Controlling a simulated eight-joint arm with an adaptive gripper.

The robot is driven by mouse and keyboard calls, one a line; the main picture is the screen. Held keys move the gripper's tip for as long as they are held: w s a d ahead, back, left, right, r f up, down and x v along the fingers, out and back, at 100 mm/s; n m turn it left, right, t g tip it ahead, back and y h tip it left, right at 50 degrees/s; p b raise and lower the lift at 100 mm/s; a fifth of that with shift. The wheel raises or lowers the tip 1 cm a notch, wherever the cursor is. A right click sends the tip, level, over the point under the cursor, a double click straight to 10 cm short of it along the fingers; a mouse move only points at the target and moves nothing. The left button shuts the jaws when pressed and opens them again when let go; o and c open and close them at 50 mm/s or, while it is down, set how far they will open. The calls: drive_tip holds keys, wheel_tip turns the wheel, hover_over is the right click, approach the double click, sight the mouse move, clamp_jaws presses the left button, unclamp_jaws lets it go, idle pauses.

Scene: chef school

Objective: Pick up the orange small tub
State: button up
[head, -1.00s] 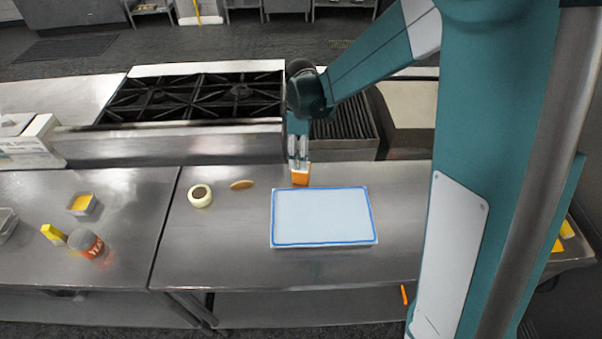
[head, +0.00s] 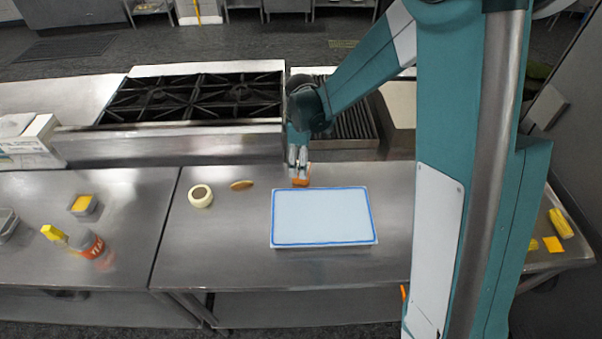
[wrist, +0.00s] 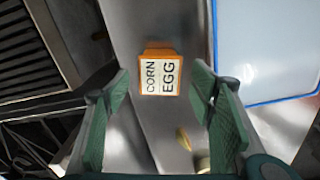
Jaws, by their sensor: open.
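The orange small tub (head: 301,182) stands on the steel counter, just behind the white and blue board. In the wrist view the tub (wrist: 160,75) shows a white top lettered "CORN EGG" with an orange rim. My gripper (head: 298,172) is above it, pointing down, and its fingers hide part of the tub in the head view. In the wrist view my open gripper (wrist: 160,88) has one green-padded finger on each side of the tub, with gaps between pads and tub. I see nothing held.
The white board with a blue border (head: 322,217) lies close in front of the tub. A tape-like roll (head: 200,196) and a small brown oval thing (head: 242,185) lie to the left. The stove (head: 200,98) stands behind. A bottle (head: 93,247) is farther left.

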drive_tip(key=shift+f, duration=1.5)
drive_tip(key=c, duration=1.1)
